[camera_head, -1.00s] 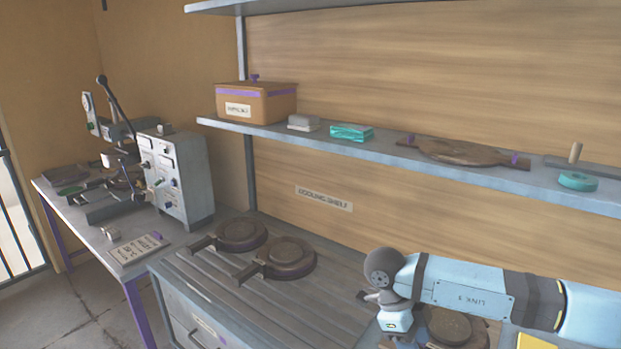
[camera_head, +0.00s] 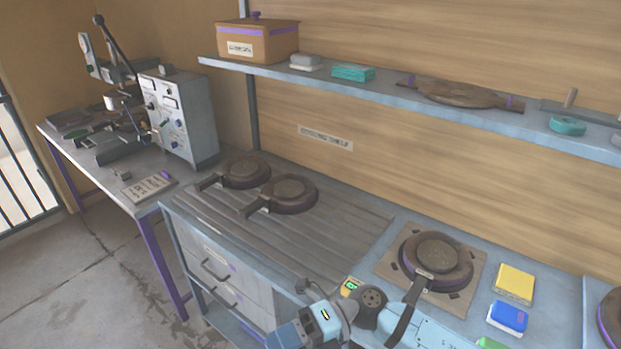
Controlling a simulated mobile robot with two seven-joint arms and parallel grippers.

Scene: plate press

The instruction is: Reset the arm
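My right arm (camera_head: 368,302) comes in at the bottom of the head view, bent low at the front edge of the counter. Its pale blue hand section (camera_head: 300,330), with a small lit display, points down and left and is cut off by the bottom edge. I cannot make out the fingertips or anything held. A dark pan-like plate (camera_head: 436,262) sits on a square mat above the arm, and its long handle overlaps the arm in the picture. My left gripper is out of view.
Two dark round plates (camera_head: 289,192) lie on the ribbed counter (camera_head: 330,245). A yellow block (camera_head: 514,284) and a blue block (camera_head: 508,318) lie at right. The press (camera_head: 125,105) and control box (camera_head: 182,115) stand on the left table. A shelf (camera_head: 390,94) runs above.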

